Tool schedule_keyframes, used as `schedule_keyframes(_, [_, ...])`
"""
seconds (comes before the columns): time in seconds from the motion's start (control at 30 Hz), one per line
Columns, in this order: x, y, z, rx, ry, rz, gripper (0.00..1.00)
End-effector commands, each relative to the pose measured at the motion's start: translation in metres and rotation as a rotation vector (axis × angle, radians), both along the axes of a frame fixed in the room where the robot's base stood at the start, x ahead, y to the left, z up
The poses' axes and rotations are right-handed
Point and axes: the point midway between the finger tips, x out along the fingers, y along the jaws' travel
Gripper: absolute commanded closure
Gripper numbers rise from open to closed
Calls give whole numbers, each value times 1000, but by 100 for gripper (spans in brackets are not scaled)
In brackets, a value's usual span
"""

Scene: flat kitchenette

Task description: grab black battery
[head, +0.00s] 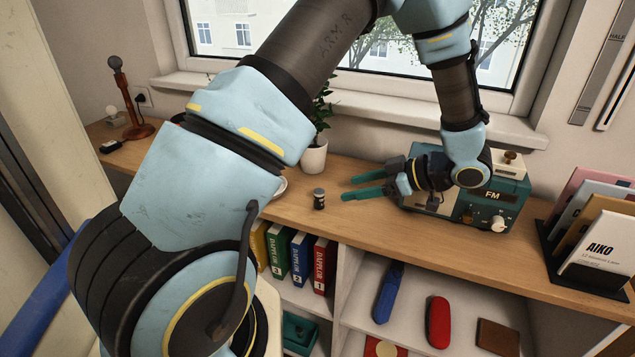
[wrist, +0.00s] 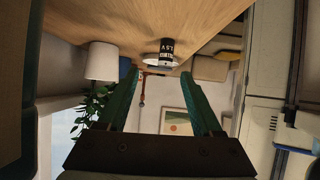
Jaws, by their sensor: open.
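The black battery (head: 319,198) stands upright on the wooden counter near its front edge, with a lighter band around it. In the wrist view the battery (wrist: 166,50) appears upside down with white lettering, just beyond the fingertips and roughly centred between them. My gripper (head: 344,189) is open and empty, with its two green fingers pointing left towards the battery. A small gap separates the fingertips from the battery in the head view. The gripper (wrist: 161,76) also shows in the wrist view with its fingers apart.
A potted plant (head: 314,158) stands behind the battery. A white dish (head: 281,187) is to its left, partly hidden by my arm. A green radio (head: 483,210) stands beneath and behind my wrist. A file holder (head: 590,245) is at the right. Open shelves lie below the counter.

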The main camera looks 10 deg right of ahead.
Motion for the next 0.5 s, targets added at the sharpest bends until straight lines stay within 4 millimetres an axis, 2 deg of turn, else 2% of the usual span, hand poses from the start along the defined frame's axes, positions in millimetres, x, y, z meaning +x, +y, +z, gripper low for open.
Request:
schedule_keyframes(0.03, [-7,0,1,19,9,14,33])
schedule_keyframes(0.13, [-11,6,-1,41,17,32,33])
schedule_keyframes(0.4, [6,38,-19,43,18,35,33])
schedule_keyframes(0.5, [9,42,-24,40,17,34,33])
